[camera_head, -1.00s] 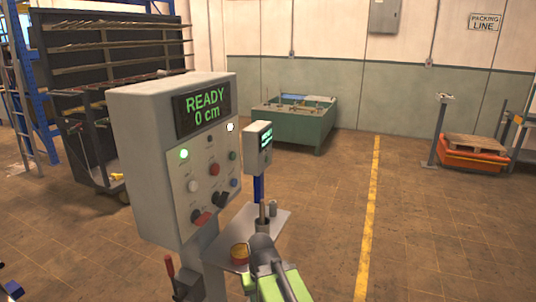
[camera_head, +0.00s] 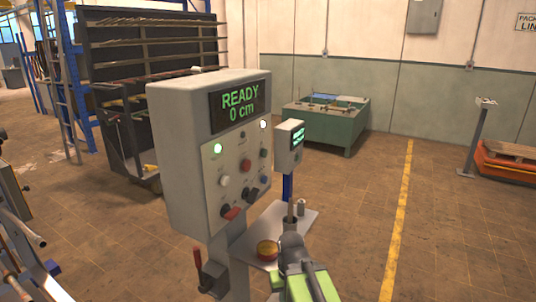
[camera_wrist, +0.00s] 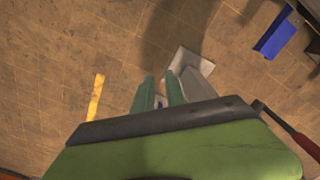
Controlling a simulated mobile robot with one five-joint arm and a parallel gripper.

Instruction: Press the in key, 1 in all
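The grey control box (camera_head: 180,150) stands on a post left of centre in the head view. Its screen (camera_head: 239,104) reads "READY 0 cm".
A green bench (camera_head: 335,126) is at the back wall. The floor right of the yellow line (camera_head: 397,225) is mostly clear.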

